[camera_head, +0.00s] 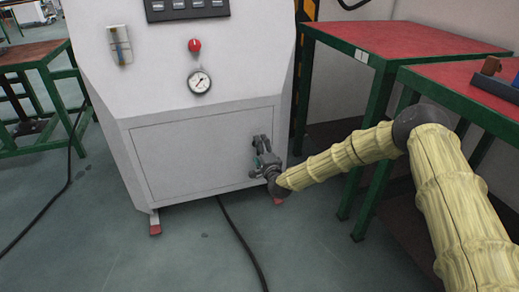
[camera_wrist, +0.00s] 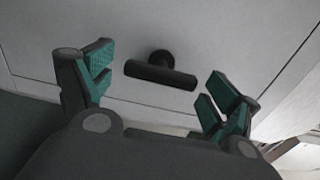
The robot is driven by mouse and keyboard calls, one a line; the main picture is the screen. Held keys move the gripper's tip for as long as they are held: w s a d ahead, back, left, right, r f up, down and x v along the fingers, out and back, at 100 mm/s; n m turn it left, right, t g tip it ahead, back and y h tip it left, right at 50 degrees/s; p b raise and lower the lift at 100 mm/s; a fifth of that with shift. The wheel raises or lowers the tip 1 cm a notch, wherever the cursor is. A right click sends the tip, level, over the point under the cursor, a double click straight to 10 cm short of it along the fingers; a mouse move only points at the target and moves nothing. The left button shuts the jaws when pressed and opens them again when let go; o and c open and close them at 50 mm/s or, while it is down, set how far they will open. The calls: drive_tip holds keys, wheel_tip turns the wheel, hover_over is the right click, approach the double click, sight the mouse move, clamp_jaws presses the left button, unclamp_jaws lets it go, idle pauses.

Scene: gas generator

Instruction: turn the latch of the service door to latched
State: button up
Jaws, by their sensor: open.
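The service door (camera_head: 190,153) is a flat light-grey panel low on the front of the white generator cabinet, and it looks closed. My gripper (camera_head: 260,150) is at the right side of the door, near its edge, and hides the latch in the head view. In the wrist view, the latch (camera_wrist: 160,75) is a dark T-shaped handle on a round stem, its bar tilted slightly down to the right. My gripper (camera_wrist: 158,88) is open there, with a green-padded finger on each side of the bar. The fingers appear apart from the latch.
A red knob (camera_head: 194,45) and a round gauge (camera_head: 199,82) sit above the door. Green-framed tables with red tops (camera_head: 400,40) stand close on the right, near my arm. A black cable (camera_head: 243,245) runs over the floor in front of the cabinet.

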drive_tip(key=v, duration=1.1)
drive_tip(key=s+d+f+n+g+p, duration=0.1)
drive_tip(key=s+f+n+g, duration=0.35)
drive_tip(key=s+f, duration=0.7)
drive_tip(key=s+d+f+n+g+p, duration=0.1)
drive_tip(key=s+f+n+g, duration=0.3)
drive_tip(key=s+f, duration=0.8)
drive_tip(key=s+d+r+n+g+h, duration=0.1)
drive_tip(key=s+d+n+g+h, duration=0.15)
drive_tip(key=s+d, duration=0.6)
drive_tip(key=s+d+r+n+g+h+p, duration=0.1)
drive_tip(key=s+d+g, duration=0.2)
drive_tip(key=s, duration=1.1)
drive_tip(key=s+d+r+n+g+h, duration=0.1)
drive_tip(key=s+d+n+g+h, duration=0.15)
drive_tip(key=s+d, duration=0.6)
wheel_tip(320, 180, up, 37)
drive_tip(key=s+a+p, duration=0.2)
drive_tip(key=p, duration=3.6)
drive_tip(key=shift+a, duration=0.25)
drive_tip(key=shift+r+m+g, duration=0.1)
drive_tip(key=shift+m+g, duration=0.15)
